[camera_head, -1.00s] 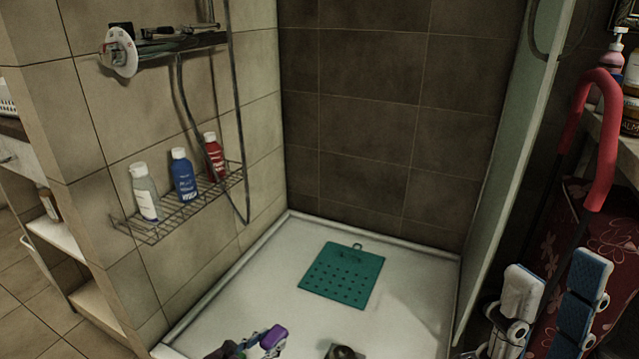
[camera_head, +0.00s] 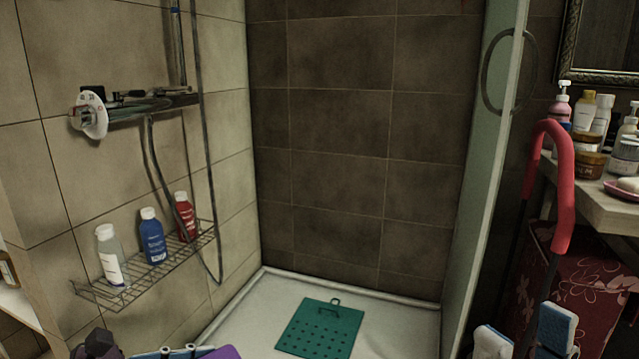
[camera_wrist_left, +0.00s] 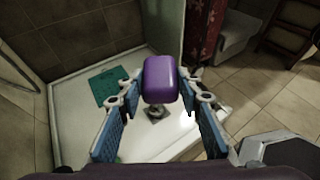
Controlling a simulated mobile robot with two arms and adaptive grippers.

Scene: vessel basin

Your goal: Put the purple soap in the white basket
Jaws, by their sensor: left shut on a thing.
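The purple soap (camera_wrist_left: 160,80) is a rounded block held between the blue-padded fingers of my left gripper (camera_wrist_left: 161,92) in the left wrist view. The soap (camera_head: 222,353) also shows at the bottom edge of the head view, with only a small part of my left gripper beside it. My right gripper (camera_head: 524,335) is at the bottom right of the head view. Its two fingers stand apart with nothing between them, and their lower parts are cut off. I see no white basket in the current views.
A wire rack (camera_head: 150,268) with bottles is on the left wall. A teal mat (camera_head: 320,328) lies on the shower tray (camera_wrist_left: 70,135). A glass panel (camera_head: 478,160) and a red curved handle (camera_head: 563,190) stand right. A counter (camera_head: 590,208) holds several bottles and jars.

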